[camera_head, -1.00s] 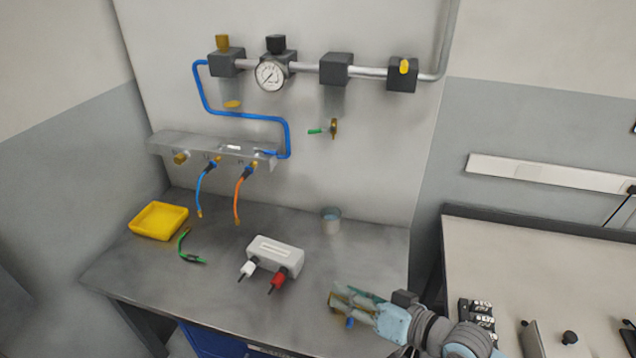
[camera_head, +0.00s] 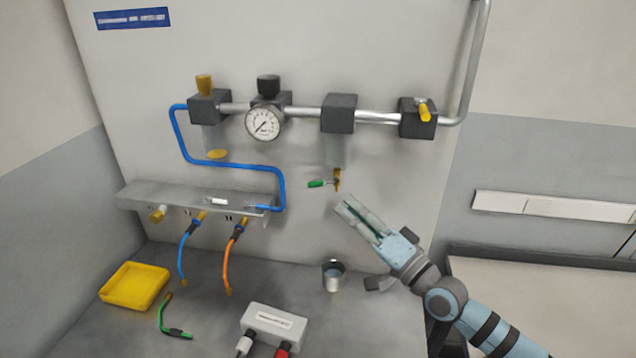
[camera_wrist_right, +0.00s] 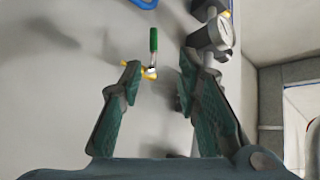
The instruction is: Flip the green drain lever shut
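The green drain lever (camera_head: 316,183) sticks out to the left from a small brass drain valve (camera_head: 337,182) under the third dark block on the wall pipe. My right gripper (camera_head: 348,207) is just below and slightly right of the valve, pointing up at it. In the right wrist view, my right gripper (camera_wrist_right: 158,78) is open with nothing held. There the green lever (camera_wrist_right: 153,40) lies ahead of the fingertips, and the brass valve (camera_wrist_right: 146,72) shows beside the left fingertip; whether they touch cannot be told. My left gripper is in neither view.
A pressure gauge (camera_head: 262,123) and a yellow-handled valve (camera_head: 424,110) sit on the wall pipe. A small cup (camera_head: 333,277) stands on the bench below my right gripper. A yellow tray (camera_head: 134,286) and a grey box (camera_head: 273,324) are further left.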

